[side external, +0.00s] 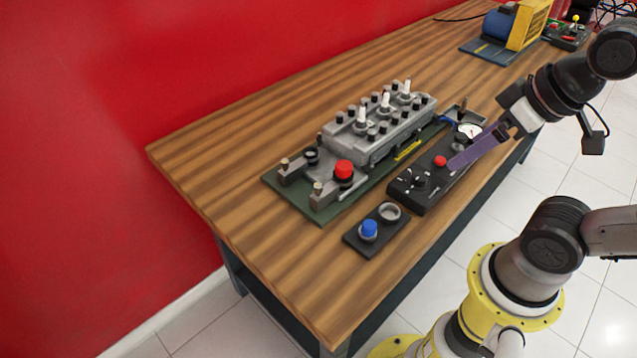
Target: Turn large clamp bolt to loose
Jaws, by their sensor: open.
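A grey engine head block (378,130) sits on a green base plate (330,212). At its near left end are clamp brackets with upright bolts, one at the back left (284,164) and one at the front (317,188). I cannot tell for sure which is the large clamp bolt. My gripper (512,128) is open, over the right front edge of the bench, well right of these bolts. A purple strip (478,148) runs from the gripper down toward the black control box; I cannot tell what it is.
The black control box (408,195) has a red button, a knob and a gauge (469,130). A small dark plate with a blue cap (368,229) lies in front. A blue and yellow machine (510,25) stands at the far end. The bench's left end (215,165) is clear.

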